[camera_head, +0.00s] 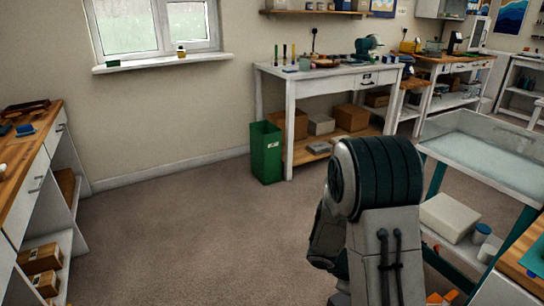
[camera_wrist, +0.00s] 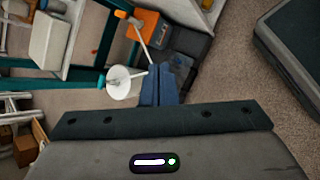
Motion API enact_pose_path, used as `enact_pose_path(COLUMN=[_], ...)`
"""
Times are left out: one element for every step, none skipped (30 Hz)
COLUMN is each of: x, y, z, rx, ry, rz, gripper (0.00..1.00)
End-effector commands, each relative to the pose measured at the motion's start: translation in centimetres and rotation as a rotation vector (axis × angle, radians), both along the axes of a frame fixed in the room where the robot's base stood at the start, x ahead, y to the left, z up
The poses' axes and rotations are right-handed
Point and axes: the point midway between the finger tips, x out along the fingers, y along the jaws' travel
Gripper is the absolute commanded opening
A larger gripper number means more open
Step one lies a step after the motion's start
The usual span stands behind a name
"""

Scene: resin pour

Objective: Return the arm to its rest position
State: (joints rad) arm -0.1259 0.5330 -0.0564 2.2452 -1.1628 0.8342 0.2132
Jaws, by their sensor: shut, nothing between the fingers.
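My arm (camera_head: 375,200) rises in the lower right of the head view, with a dark green ribbed joint on top and a grey link below. My gripper is hidden in the head view. In the wrist view my gripper (camera_wrist: 160,80) shows two blue fingers together, with nothing between them.
A glass-sided table (camera_head: 485,165) stands close on the right. A green bin (camera_head: 266,152) stands by the white workbench (camera_head: 325,80) at the back. A wooden-topped counter (camera_head: 30,150) runs along the left. The carpet (camera_head: 190,235) between them is clear.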

Motion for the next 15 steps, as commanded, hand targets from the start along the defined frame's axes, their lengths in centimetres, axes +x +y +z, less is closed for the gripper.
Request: enact_pose_path(x=[-0.7,-1.1,-1.7,-2.2,-2.7,-3.3,-3.8,-4.3,-5.0,-5.5,-6.0,-6.7,-7.2,-7.7,-8.4], y=[0.1,0.3,0.5,0.7,0.9,1.2,1.5,1.7,2.1,2.4,2.7,3.1,3.4,3.8,4.3], z=[3.7,5.1,6.8,8.1,9.4,11.1,12.3,13.6,15.1,16.3,17.5,19.0,20.1,21.2,22.6], rx=[0.027,0.044,0.068,0.086,0.105,0.131,0.153,0.173,0.202,0.225,0.248,0.280,0.305,0.331,0.366], ry=[-0.039,-0.058,-0.083,-0.101,-0.119,-0.143,-0.161,-0.179,-0.203,-0.220,-0.237,-0.260,-0.278,-0.295,-0.317], rz=[-0.052,-0.083,-0.124,-0.152,-0.182,-0.221,-0.250,-0.278,-0.315,-0.341,-0.367,-0.400,-0.426,-0.451,-0.482], gripper=[0.00,0.00,0.00,0.00,0.00,0.00,0.00,0.00,0.00,0.00,0.00,0.00,0.00,0.00,0.00])
